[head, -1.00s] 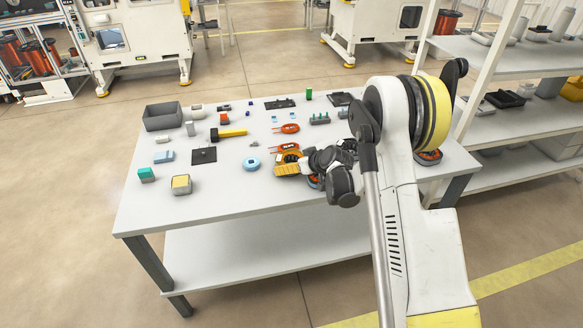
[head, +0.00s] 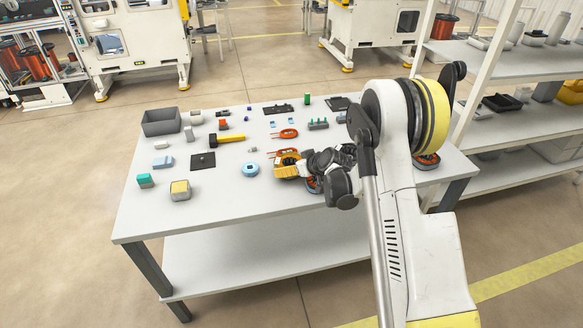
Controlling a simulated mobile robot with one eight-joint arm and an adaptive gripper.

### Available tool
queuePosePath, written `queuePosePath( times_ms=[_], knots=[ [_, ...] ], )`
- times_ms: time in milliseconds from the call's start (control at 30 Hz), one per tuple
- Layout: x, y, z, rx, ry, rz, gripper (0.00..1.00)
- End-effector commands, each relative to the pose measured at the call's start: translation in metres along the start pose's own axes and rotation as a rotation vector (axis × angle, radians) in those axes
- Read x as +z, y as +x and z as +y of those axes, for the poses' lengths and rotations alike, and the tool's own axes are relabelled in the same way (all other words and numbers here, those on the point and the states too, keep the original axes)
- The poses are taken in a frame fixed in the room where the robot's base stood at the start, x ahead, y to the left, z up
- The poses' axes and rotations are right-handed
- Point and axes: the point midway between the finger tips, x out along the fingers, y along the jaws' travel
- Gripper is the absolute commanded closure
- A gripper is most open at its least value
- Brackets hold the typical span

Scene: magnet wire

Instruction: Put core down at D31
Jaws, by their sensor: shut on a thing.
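My gripper (head: 285,172) is low over the middle of the white table, pointing left, with yellow fingers. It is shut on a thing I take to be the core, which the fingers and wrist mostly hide. An orange-red coil piece (head: 285,153) lies just behind the gripper, and another (head: 289,133) lies farther back. A light blue ring (head: 250,169) lies to the left of the fingers, apart from them. No mark reading D31 is legible, so I cannot tell which spot it is.
The white table (head: 235,215) is clear along its front. A black plate (head: 202,161), a yellow-headed hammer (head: 227,138), a grey bin (head: 162,121) and a yellow-topped block (head: 180,190) stand to the left. A green-topped rack (head: 318,123) is behind. Shelving (head: 500,120) stands at right.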

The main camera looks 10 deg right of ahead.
Motion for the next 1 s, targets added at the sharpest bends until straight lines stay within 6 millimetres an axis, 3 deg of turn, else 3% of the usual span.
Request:
queuePosePath(
  times_ms=[233,700,1000],
  knots=[
    [-0.028,-0.021,0.0,0.0,0.001,0.002,0.52],
    [-0.041,-0.084,0.075,0.003,0.003,0.001,0.52],
    [-0.045,-0.104,0.1,0.001,0.001,0.001,0.52]
  ],
)
